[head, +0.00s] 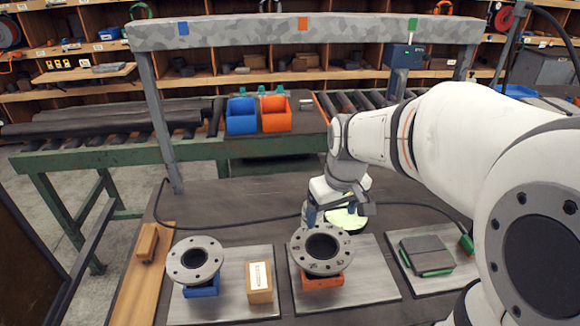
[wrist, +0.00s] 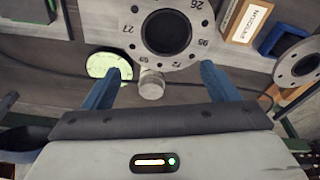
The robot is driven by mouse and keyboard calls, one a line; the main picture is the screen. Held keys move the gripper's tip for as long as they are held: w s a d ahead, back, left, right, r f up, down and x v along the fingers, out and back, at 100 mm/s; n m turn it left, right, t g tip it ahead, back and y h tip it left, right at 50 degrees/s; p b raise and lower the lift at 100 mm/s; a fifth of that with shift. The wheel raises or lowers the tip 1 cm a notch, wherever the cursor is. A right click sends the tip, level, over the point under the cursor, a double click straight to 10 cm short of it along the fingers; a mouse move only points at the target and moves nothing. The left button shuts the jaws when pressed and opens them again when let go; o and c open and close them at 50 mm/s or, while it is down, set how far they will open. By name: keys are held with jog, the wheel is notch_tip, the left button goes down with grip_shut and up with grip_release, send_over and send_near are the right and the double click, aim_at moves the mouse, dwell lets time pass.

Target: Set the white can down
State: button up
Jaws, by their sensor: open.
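My gripper (head: 337,212) is low over the table, just behind the middle flange; its blue fingers also show in the wrist view (wrist: 160,72), spread apart with a gap between them. A small whitish cylinder, seemingly the white can (wrist: 151,85), shows between the fingers without visible contact on either side. It stands close to the rim of the grey flange (wrist: 165,30); whether they touch I cannot tell. I cannot make out the can in the head view, where my gripper covers that spot. The same flange (head: 321,249) sits on an orange block.
A pale green disc (head: 346,219) lies behind my gripper. A second flange (head: 195,260) on a blue block and a labelled wooden block (head: 259,282) are on the left plate. A grey block (head: 426,254) is on the right plate. A black cable (head: 240,224) crosses behind.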

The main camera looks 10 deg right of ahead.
jog(key=w+f+n, duration=0.1)
jog(key=w+f, duration=0.2)
jog(key=w, duration=0.1)
jog(key=w+f+n, duration=0.1)
jog(key=w+f, duration=0.2)
jog(key=w, duration=0.2)
jog(key=w+f+n+g, duration=0.1)
jog(key=w+f, duration=0.1)
jog(key=w, duration=0.2)
jog(key=shift+w+d+f, duration=0.1)
jog(key=shift+w+f, duration=0.3)
jog(key=shift+w+f+n, duration=0.3)
jog(key=shift+f, duration=0.3)
jog(key=f, duration=0.4)
jog(key=a+f+p, duration=0.1)
jog(key=f, duration=0.2)
jog(key=shift+w, duration=0.4)
jog(key=shift+r, duration=0.1)
jog(key=c, duration=1.4)
